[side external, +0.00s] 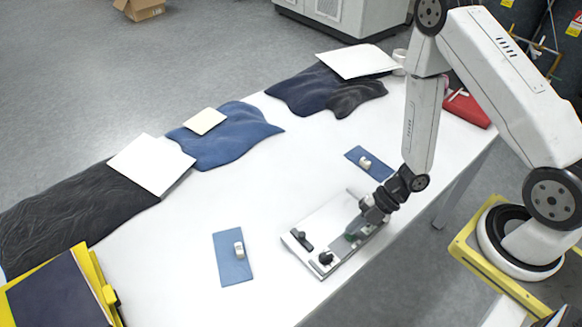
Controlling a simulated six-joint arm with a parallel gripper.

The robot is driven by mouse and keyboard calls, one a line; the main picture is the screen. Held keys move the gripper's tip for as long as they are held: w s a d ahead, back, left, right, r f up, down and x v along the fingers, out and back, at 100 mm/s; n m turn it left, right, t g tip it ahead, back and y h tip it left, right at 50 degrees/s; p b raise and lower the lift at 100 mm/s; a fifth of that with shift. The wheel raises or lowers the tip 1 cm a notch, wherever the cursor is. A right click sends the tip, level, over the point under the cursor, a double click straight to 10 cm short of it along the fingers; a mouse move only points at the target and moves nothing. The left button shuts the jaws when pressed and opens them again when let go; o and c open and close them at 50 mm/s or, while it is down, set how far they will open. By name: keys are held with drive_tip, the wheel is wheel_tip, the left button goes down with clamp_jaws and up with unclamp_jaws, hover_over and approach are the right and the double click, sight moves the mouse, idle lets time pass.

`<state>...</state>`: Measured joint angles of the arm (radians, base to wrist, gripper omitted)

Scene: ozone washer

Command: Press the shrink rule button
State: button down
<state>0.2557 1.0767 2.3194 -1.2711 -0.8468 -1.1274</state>
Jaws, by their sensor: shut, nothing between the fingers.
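A pale flat plate-like device (322,222) lies on the white table, below and left of my gripper. It carries dark knob-like parts (325,259) at its left and front, and a small green part (351,237) close to my fingertips. No label is readable, so I cannot tell for sure which part is the shrink rule button. My gripper (360,230) points down over the device's right part. It is shut and empty. Its fingertips are small and partly merge with the device, so I cannot tell whether they touch the green part.
Blue pads with small white items lie left (228,271) and behind (355,155) the device on the table (180,250). Dark and blue cloths (235,138) with white sheets line the far edge. A yellow-edged folder (55,295) is at lower left, a red object (468,108) at the right end.

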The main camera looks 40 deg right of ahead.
drive_tip(key=shift+f, duration=0.85)
idle(1.3)
drive_tip(key=shift+r, duration=0.85)
drive_tip(key=shift+r, duration=0.1)
idle(0.3)
drive_tip(key=shift+r, duration=2.45)
